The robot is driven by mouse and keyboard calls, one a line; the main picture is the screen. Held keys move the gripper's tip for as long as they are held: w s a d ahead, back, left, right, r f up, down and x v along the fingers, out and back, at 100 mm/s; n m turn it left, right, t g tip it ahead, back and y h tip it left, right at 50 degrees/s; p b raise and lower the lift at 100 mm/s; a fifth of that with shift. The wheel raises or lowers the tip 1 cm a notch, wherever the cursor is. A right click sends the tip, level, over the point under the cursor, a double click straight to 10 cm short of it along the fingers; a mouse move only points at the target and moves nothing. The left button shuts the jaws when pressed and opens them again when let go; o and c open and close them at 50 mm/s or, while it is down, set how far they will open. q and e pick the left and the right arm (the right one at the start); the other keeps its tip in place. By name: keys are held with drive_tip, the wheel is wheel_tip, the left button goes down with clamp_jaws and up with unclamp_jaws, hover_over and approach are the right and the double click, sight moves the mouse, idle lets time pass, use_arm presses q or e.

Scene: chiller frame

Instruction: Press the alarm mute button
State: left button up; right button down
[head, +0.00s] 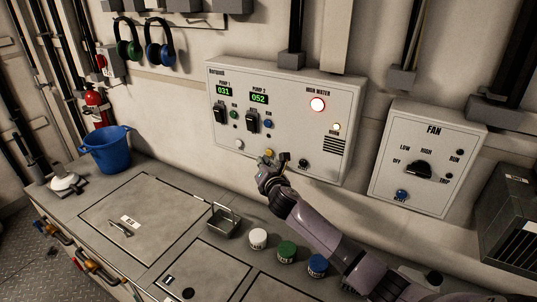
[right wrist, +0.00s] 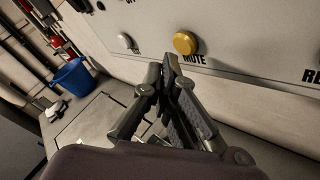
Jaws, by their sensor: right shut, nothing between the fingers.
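The mute button (head: 269,153) is a yellow round knob low on the white pump panel (head: 290,135). It shows large in the right wrist view (right wrist: 186,42), above the printed word MUTE. My right gripper (head: 276,164) is shut and empty, just below and in front of the button. In the right wrist view its fingertips (right wrist: 166,65) point toward the panel, a little below and left of the button. They look apart from it. My left gripper is not in view.
A white button (head: 239,144) sits left of the mute button, and a black knob (head: 303,164) right of it. The high water lamp (head: 318,104) glows. A fan panel (head: 428,155) hangs at right.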

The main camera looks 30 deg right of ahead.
drive_tip(key=shift+w+d, duration=0.2)
drive_tip(key=shift+d, duration=0.15)
drive_tip(key=shift+w+d, duration=0.25)
drive_tip(key=shift+d, duration=0.2)
idle(1.1)
drive_tip(key=shift+a+r+p, duration=0.1)
drive_tip(key=shift+p, duration=0.2)
drive_tip(key=shift+s+a, duration=0.5)
drive_tip(key=shift+a, duration=0.15)
drive_tip(key=a, duration=0.1)
drive_tip(key=s+a+p, duration=0.1)
drive_tip(key=a, duration=0.1)
drive_tip(key=s+a+p, duration=0.1)
drive_tip(key=shift+s+a, duration=0.2)
drive_tip(key=shift+s, duration=0.05)
